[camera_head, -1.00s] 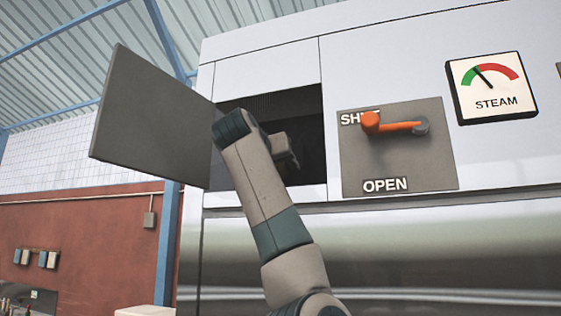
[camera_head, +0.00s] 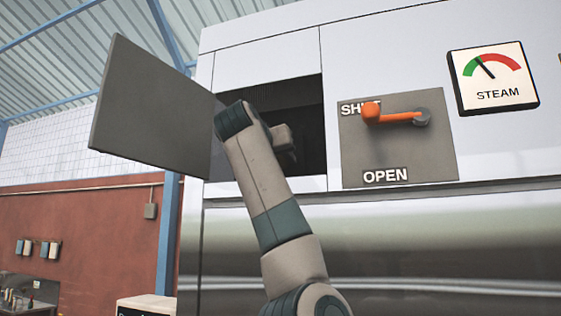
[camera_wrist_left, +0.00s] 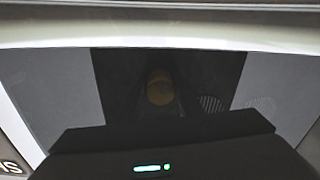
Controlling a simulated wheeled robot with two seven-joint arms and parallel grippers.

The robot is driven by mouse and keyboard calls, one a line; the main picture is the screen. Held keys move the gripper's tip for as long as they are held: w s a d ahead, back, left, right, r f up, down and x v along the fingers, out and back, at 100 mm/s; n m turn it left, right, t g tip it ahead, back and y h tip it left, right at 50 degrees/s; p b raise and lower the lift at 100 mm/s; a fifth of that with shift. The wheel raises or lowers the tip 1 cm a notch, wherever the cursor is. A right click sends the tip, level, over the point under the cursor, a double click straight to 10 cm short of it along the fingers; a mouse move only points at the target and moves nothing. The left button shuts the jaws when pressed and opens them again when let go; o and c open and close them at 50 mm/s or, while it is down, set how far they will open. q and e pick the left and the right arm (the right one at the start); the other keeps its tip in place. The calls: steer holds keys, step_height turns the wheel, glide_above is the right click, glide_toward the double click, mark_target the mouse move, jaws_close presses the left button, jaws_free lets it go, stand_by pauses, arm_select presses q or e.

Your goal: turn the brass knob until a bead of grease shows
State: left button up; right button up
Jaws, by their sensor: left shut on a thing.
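The brass knob (camera_wrist_left: 160,87) shows as a dim yellow round shape deep in the dark recess, in the middle of the left wrist view. My left gripper (camera_head: 286,140) reaches into the open hatch in the head view, its fingers mostly lost in shadow. In the left wrist view the dark fingers of my left gripper (camera_wrist_left: 160,98) lie around the knob and are shut on it. The head view does not show the knob. I cannot make out any grease bead. My right gripper is in neither view.
The hatch door (camera_head: 152,108) stands open to the left. Right of the opening is a grey plate (camera_head: 430,165) with an orange lever (camera_head: 392,115) lying at SHUT. A steam gauge (camera_head: 492,77) is farther right. The machine's lower front (camera_head: 440,250) is smooth.

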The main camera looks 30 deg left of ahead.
arm_select(q)
steer(key=m+b, duration=0.3)
steer(key=shift+a+f, duration=0.1)
steer(key=shift+f, duration=0.15)
steer(key=m+b, duration=0.2)
steer(key=m, duration=0.2)
steer(key=shift+m+b, duration=0.3)
steer(key=shift+m, duration=0.1)
steer(key=m, duration=0.2)
steer(key=shift+r+m+b, duration=0.15)
steer(key=shift+m+b, duration=0.2)
steer(key=shift+m, duration=0.05)
steer(key=m, duration=0.3)
steer(key=shift+m, duration=0.3)
steer(key=o, duration=1)
steer(key=shift+o, duration=0.2)
steer(key=shift+r, duration=0.1)
steer(key=shift+s+b, duration=0.1)
steer(key=shift+b, duration=0.25)
